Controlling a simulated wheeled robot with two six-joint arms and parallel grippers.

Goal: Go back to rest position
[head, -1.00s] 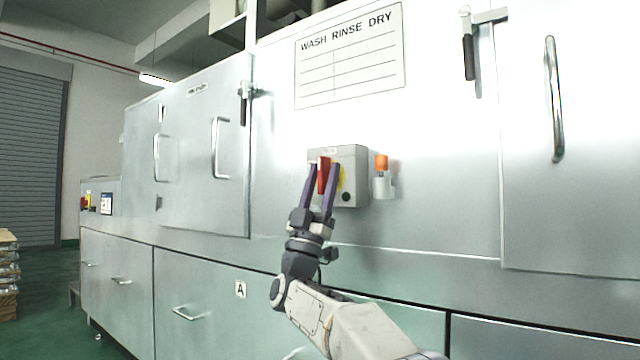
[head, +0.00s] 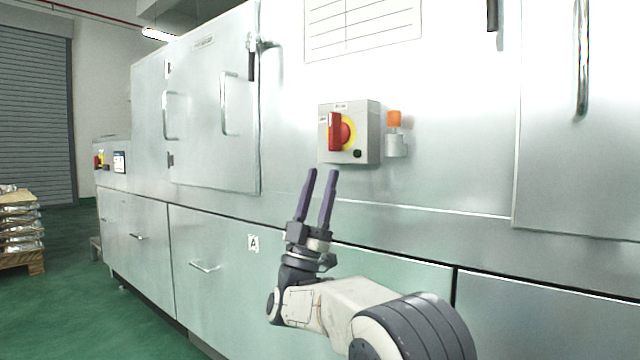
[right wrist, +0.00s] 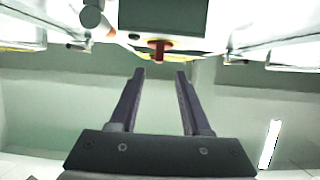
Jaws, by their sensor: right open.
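My right gripper (head: 323,172) is open and empty in the head view, its two purple fingers pointing up. It is below and apart from the grey switch box (head: 369,135) on the machine front. The box carries a red rotary handle (head: 335,132) on a yellow disc, with the handle upright. In the right wrist view the open fingers (right wrist: 160,73) have nothing between them, and the red handle (right wrist: 160,47) shows beyond the tips. My left gripper is in neither view.
The large steel washing machine (head: 215,220) fills most of the head view. An orange-topped beacon (head: 394,118) sits right of the switch box. A pallet stack (head: 20,235) stands at far left on green floor (head: 80,300), which is clear beside the machine.

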